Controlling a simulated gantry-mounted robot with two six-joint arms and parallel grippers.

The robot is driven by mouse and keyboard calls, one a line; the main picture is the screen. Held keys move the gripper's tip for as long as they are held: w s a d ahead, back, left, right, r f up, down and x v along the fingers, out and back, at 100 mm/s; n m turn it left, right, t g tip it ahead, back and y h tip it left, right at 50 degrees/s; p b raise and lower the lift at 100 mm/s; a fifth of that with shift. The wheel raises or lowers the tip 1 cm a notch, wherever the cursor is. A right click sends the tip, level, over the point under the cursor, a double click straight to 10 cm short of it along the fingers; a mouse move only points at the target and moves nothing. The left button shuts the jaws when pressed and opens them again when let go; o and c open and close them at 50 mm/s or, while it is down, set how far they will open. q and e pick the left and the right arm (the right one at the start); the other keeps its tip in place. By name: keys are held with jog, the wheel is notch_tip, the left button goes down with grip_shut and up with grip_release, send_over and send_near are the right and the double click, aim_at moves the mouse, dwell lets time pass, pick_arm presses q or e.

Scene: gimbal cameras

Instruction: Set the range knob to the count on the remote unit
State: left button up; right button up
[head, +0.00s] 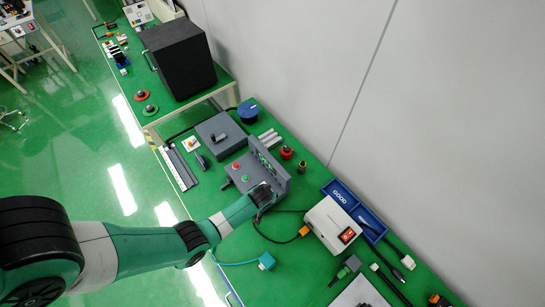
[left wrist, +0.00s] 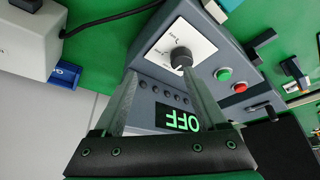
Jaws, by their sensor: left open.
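A grey control box (head: 252,172) with an upright panel stands on the green bench. In the left wrist view its dark range knob (left wrist: 181,58) sits on a white dial plate (left wrist: 178,40); the green display (left wrist: 178,117) reads OFF, upside down. My left gripper (left wrist: 162,75) is open, its fingers pointing towards the panel, with the knob showing near the right fingertip. I cannot tell whether they touch. In the head view the gripper (head: 262,194) is at the box's near right end. A white unit (head: 330,224) has a small red display (head: 347,236); its digits are too small to read.
Green (left wrist: 223,74) and red (left wrist: 240,88) buttons are beside the dial. A blue GOOD tray (head: 341,196) lies behind the white unit. Cables cross the bench to the right. A grey box (head: 220,135) and a large black box (head: 180,57) stand farther left.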

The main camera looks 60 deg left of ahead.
pick_arm(q)
jog(key=s+r+p, duration=0.4)
jog(key=r+p, duration=0.1)
jog(key=r, duration=0.1)
pick_arm(e)
notch_tip(320, 180, up, 8)
pick_arm(q)
jog(key=shift+n+g, duration=0.3)
jog(key=b+x, duration=1.2)
jog(key=shift+w+a+r, duration=0.1)
pick_arm(e)
notch_tip(320, 180, down, 12)
jog(key=shift+d+f, duration=0.15)
jog(key=shift+f, duration=0.1)
pick_arm(q)
jog(key=shift+r, duration=0.1)
pick_arm(e)
jog(key=shift+r, duration=0.1)
pick_arm(q)
grip_shut()
